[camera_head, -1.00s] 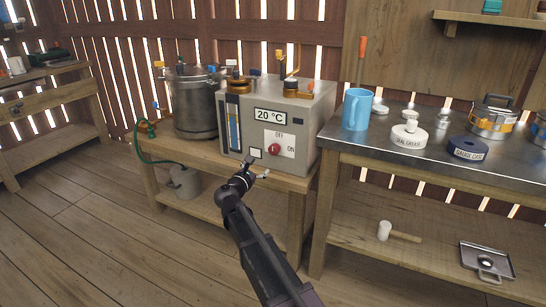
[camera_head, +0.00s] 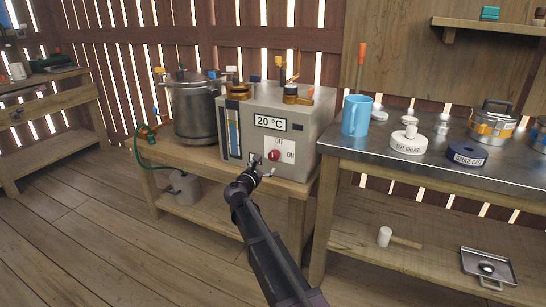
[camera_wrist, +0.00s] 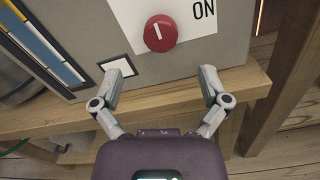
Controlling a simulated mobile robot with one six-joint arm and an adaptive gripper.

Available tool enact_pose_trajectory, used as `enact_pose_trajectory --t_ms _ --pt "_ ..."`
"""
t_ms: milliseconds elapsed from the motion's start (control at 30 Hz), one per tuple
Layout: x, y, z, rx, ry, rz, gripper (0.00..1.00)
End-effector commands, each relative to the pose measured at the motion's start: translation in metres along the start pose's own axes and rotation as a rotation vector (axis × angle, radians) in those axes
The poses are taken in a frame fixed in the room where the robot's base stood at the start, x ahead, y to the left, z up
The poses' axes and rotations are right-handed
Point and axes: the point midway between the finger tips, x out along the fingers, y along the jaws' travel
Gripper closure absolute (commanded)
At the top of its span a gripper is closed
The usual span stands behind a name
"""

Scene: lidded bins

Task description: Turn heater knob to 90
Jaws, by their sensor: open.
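The heater (camera_head: 290,118) is a grey box on a wooden bench, with a display (camera_head: 270,123) reading 20 °C. Its red round knob (camera_head: 274,155) sits on a white plate marked OFF above and ON to the right. In the wrist view the knob (camera_wrist: 160,33) has a white pointer line that stands nearly upright, tilted slightly. My gripper (camera_head: 262,171) is in front of the heater, just below and left of the knob. In the wrist view my gripper (camera_wrist: 168,80) has its fingers spread wide and empty, with the knob beyond the fingertips, not touched.
A metal pot (camera_head: 193,108) stands left of the heater. A blue mug (camera_head: 356,115), a white seal grease tin (camera_head: 408,142) and a dark gauge case (camera_head: 467,153) stand on the metal table to the right. The bench edge (camera_wrist: 180,106) runs just below the heater front.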

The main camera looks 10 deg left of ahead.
Motion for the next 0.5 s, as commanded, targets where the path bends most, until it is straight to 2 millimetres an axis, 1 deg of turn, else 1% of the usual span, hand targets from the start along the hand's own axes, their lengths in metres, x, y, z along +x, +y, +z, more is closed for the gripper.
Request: enact_pose_trajectory --t_ms 33,300,500 --pt "0.011 0.001 0.0 0.0 -0.001 -0.002 0.05" --pt "0.052 0.001 0.0 0.0 -0.001 -0.002 0.05" --pt "0.075 0.001 0.0 0.0 0.0 -0.002 0.05"
